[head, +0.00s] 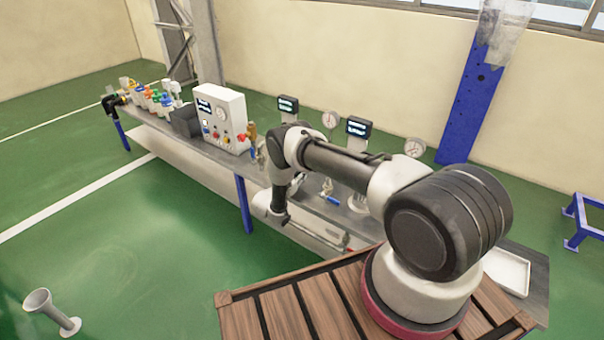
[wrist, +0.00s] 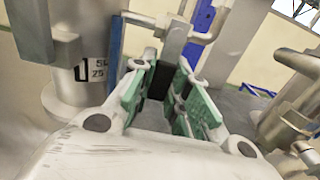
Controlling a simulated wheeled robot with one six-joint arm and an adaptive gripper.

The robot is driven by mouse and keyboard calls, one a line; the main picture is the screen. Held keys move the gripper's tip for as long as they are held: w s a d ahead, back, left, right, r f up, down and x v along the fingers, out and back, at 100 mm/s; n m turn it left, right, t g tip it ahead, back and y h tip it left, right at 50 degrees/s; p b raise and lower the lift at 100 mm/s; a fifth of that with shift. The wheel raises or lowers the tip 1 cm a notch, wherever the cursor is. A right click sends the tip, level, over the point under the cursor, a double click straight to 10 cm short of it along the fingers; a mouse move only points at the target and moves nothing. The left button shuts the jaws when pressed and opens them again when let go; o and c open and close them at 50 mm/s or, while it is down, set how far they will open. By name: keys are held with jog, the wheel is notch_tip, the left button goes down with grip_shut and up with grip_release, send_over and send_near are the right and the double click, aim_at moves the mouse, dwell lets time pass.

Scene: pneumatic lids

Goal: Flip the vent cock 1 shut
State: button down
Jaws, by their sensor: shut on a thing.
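My gripper (wrist: 172,88) shows in the wrist view with green pads on both fingers. It is shut on a flat grey metal bar (wrist: 175,45) that stands up between the pads. The bar looks like the lever of vent cock 1, but no number can be read on it.
A thick grey cylinder labelled in part "25" (wrist: 97,70) stands close left of the fingers; metal fittings (wrist: 290,115) crowd the right. In the head view the long bench (head: 222,160) carries a white panel box (head: 220,117), gauges (head: 330,119) and a blue-handled valve (head: 331,199).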

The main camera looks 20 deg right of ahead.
jog(key=c, duration=1.4)
grip_release()
jog(key=shift+o, duration=0.2)
jog(key=v, duration=1.2)
